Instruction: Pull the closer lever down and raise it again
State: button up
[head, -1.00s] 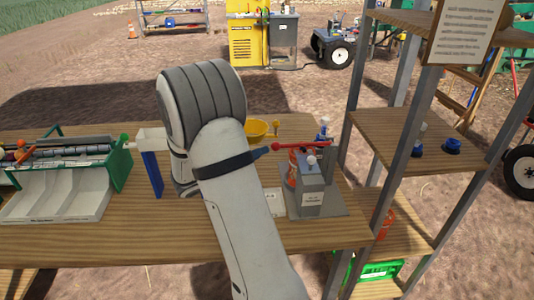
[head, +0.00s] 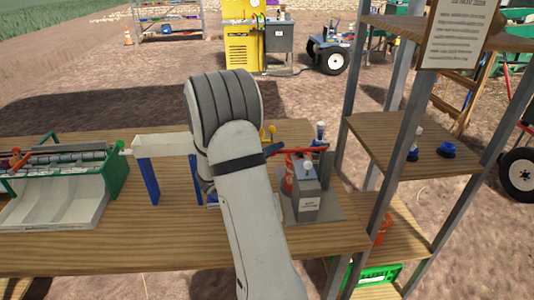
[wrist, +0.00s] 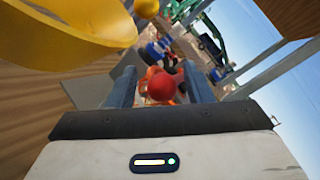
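The closer (head: 308,190) is a small grey machine with a label and a white knob, standing on the right part of the wooden table. Its red lever (head: 308,149) lies roughly level above it in the head view. My gripper (head: 274,150) is mostly hidden behind my arm there; a dark blue fingertip shows at the lever's left end. In the wrist view, my gripper's two blue-grey fingers (wrist: 160,88) stand open, one on each side of the lever's red ball (wrist: 162,87), with small gaps beside it. The ball's exact depth between them is unclear.

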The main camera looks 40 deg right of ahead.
grip_shut()
